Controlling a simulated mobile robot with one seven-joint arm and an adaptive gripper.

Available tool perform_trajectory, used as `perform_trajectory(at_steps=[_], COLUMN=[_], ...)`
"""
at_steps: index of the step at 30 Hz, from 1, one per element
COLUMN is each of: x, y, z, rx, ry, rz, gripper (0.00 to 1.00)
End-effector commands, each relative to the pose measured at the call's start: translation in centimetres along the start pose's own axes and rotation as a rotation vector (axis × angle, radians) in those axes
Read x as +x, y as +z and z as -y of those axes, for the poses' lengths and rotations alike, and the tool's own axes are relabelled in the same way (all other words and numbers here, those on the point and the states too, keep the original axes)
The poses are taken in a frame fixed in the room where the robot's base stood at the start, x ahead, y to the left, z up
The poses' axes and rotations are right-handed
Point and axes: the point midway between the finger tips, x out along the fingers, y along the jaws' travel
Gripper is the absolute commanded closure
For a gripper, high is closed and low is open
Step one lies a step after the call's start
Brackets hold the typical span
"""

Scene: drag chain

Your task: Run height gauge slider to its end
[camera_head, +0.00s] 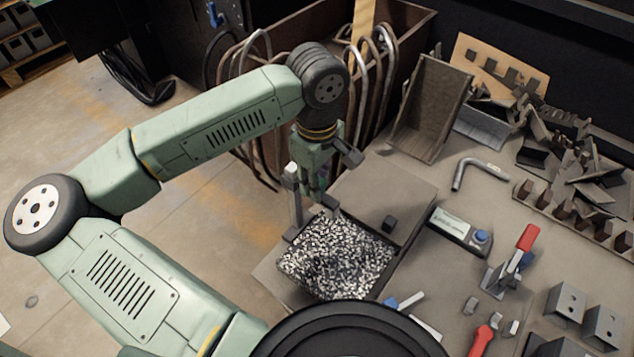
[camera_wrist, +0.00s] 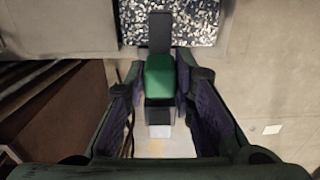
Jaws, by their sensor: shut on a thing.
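The height gauge has a thin upright post (camera_head: 296,205) with a pale cap, standing at the left corner of the black-and-white speckled block (camera_head: 335,258). My gripper (camera_head: 322,200) points down beside the post and hides much of the gauge in the head view. In the wrist view, the green slider (camera_wrist: 160,77) sits between the finger pads of my gripper (camera_wrist: 160,85), which is shut on it. A dark arm (camera_wrist: 160,32) reaches from the slider over the speckled block (camera_wrist: 195,18). A pale block (camera_wrist: 158,131) shows below the slider in the wrist view.
A grey plate (camera_head: 385,190) with a small dark block lies behind the speckled block. A red-handled clamp (camera_head: 515,258), a boxed device (camera_head: 450,228) and a bent pipe (camera_head: 478,170) lie to the right. A bin of curved pipes (camera_head: 385,45) stands behind my arm.

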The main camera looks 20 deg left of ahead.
Motion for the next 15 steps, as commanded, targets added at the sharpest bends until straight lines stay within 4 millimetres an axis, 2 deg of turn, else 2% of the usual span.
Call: perform_trajectory(at_steps=[1,10,15], x=[-0.51,-0.33,-0.26], y=[-0.15,-0.09,-0.07], z=[-0.15,-0.1,-0.08], rx=[-0.002,-0.001,-0.001], ry=[0.008,0.006,0.005], rz=[-0.005,-0.003,-0.003], gripper=[0.76,0.57,0.57])
